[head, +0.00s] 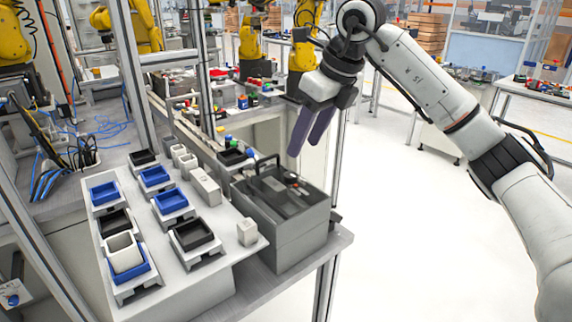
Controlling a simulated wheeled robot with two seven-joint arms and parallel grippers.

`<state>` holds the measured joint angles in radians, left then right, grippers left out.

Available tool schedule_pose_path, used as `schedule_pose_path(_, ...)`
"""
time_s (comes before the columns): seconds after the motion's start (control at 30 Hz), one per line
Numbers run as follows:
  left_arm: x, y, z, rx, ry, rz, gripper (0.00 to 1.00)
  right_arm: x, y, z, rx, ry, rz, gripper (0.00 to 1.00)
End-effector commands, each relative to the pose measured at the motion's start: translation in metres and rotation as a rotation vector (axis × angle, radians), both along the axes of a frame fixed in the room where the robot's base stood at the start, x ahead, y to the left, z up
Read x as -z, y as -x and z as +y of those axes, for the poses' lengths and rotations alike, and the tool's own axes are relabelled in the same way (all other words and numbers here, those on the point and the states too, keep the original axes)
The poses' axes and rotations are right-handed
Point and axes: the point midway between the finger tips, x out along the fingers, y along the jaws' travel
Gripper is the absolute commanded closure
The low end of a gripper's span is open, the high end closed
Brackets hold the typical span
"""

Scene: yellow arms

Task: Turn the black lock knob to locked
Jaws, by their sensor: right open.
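A grey box (288,236) with a dark top stands at the right end of the workbench. My left gripper is not in view.
A white fixture board (215,262) with blue and black trays lies left of the box. A small white block (247,232) stands between them. Metal frame posts (131,75) rise at the left and behind. Open floor lies right of the bench.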

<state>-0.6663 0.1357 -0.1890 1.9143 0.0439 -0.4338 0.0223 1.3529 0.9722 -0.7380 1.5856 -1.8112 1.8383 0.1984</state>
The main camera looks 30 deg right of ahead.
Motion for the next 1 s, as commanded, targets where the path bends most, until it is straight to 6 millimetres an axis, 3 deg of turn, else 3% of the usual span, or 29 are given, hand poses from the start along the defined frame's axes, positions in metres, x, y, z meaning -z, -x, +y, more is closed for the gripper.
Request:
schedule_pose_path(0.23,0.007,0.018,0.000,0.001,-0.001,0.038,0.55,0.043,-0.016,0.006,-0.004,-0.001,0.005,0.57)
schedule_pose_path(0.5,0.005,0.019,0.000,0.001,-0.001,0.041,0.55,0.078,-0.030,0.010,-0.006,-0.003,0.002,0.57)
schedule_pose_path(0.87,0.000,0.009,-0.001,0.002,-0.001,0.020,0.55,0.084,-0.033,0.011,-0.006,-0.004,-0.001,0.57)
schedule_pose_path(1.0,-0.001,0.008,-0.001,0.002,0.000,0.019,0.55,0.084,-0.033,0.011,-0.006,-0.004,-0.001,0.75)
